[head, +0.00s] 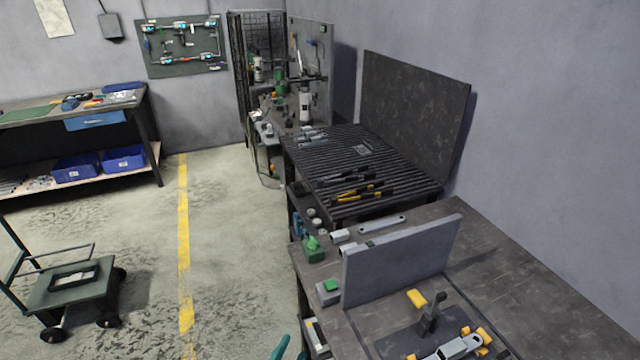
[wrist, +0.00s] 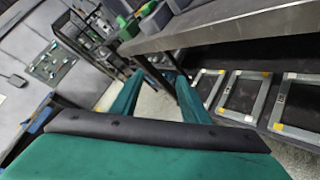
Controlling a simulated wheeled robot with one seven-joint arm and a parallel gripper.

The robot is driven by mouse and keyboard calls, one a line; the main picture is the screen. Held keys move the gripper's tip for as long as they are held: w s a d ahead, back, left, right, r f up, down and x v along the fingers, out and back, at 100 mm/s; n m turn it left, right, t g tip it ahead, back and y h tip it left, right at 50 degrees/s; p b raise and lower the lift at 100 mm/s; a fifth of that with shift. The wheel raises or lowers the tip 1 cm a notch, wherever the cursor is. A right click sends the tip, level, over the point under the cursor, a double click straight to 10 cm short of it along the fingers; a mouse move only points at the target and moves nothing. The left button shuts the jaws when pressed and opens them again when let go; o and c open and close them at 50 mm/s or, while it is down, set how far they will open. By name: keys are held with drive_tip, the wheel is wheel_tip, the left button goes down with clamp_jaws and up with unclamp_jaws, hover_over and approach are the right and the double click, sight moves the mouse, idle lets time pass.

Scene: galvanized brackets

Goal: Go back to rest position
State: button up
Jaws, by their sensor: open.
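My gripper (wrist: 158,82) has two teal fingers spread apart in the wrist view, with nothing between them. It is beside and below the edge of a grey workbench top (wrist: 230,28). In the head view only a small teal part of my arm or gripper shows at the bottom edge, left of the bench. In the wrist view, several grey metal frames with yellow and white corner marks, such as this metal frame (wrist: 262,99), lie on a dark surface under the bench top, right of my gripper and apart from it.
In the head view, the near workbench (head: 530,255) carries an upright grey plate (head: 400,262) and a yellow-handled clamp (head: 432,312). A dark slatted table (head: 335,150) with tools stands behind. A green cart (head: 70,290) is at left. The floor around the yellow line (head: 184,240) is clear.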

drive_tip(key=s+d+f+m+g+y, duration=0.1)
drive_tip(key=s+f+m+y, duration=0.15)
drive_tip(key=s+m, duration=0.45)
drive_tip(key=s+d+f+m+y, duration=0.2)
drive_tip(key=s+f+m, duration=0.1)
drive_tip(key=s, duration=0.7)
drive_tip(key=s+d+r+m+t, duration=0.1)
drive_tip(key=s+d+r+m, duration=0.1)
drive_tip(key=s+r+m, duration=0.2)
drive_tip(key=s+d+r+m, duration=0.2)
drive_tip(key=s+r+m, duration=0.3)
drive_tip(key=s+m, duration=0.4)
drive_tip(key=shift+s+d+m+t, duration=0.15)
drive_tip(key=shift+s+m+t, duration=0.25)
drive_tip(key=shift+r+h, duration=0.1)
drive_tip(key=shift+h, duration=0.15)
